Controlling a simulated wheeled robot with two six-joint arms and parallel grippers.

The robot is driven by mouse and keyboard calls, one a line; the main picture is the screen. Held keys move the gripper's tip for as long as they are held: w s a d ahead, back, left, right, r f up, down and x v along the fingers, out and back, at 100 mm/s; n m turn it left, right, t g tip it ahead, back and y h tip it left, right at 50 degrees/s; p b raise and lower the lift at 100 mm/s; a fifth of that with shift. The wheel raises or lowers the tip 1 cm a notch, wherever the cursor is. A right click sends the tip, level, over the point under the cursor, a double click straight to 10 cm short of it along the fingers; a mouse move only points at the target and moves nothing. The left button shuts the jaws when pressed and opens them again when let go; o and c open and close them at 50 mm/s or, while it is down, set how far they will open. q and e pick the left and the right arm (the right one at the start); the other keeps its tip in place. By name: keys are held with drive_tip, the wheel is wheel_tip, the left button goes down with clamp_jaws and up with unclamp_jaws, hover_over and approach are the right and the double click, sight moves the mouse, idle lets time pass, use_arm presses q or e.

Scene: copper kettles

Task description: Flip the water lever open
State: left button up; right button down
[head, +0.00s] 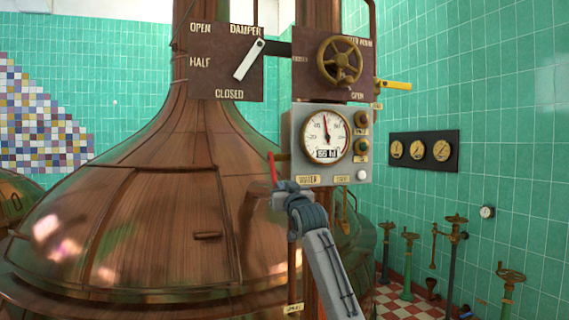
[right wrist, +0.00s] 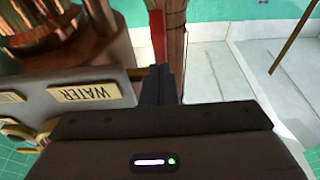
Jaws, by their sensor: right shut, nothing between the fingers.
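The water lever is a thin red handle (head: 272,167) at the left side of the grey gauge box, beside the WATER label (head: 308,179). In the head view it stands nearly upright, leaning slightly left. My right gripper (head: 279,190) is at its lower end. In the right wrist view the closed fingertips (right wrist: 159,70) lie right by the red handle (right wrist: 157,38), with the WATER plate (right wrist: 84,93) to their left. I cannot tell whether they touch the handle. The fingers hold nothing. My left gripper is not in view.
The gauge box (head: 362,112) carries a dial and buttons. Above it are a damper lever (head: 249,60), a brass handwheel (head: 340,61) and a yellow lever (head: 396,85). The big copper kettle (head: 160,195) fills the left behind. Valve stands (head: 453,240) are at right.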

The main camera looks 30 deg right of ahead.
drive_tip(key=shift+w+d+f+t, duration=0.15)
drive_tip(key=shift+w+f+t, duration=0.3)
drive_tip(key=shift+f, duration=0.3)
drive_tip(key=shift+w+d+f+t+b, duration=0.1)
drive_tip(key=shift+w+f+t+b, duration=0.2)
drive_tip(key=shift+w+b, duration=0.25)
drive_tip(key=shift+w+d+f, duration=0.1)
drive_tip(key=shift+w+f, duration=0.15)
drive_tip(key=shift+w, duration=0.2)
drive_tip(key=shift+w+d+f, duration=0.1)
drive_tip(key=shift+w+f, duration=0.05)
drive_tip(key=shift+w, duration=0.2)
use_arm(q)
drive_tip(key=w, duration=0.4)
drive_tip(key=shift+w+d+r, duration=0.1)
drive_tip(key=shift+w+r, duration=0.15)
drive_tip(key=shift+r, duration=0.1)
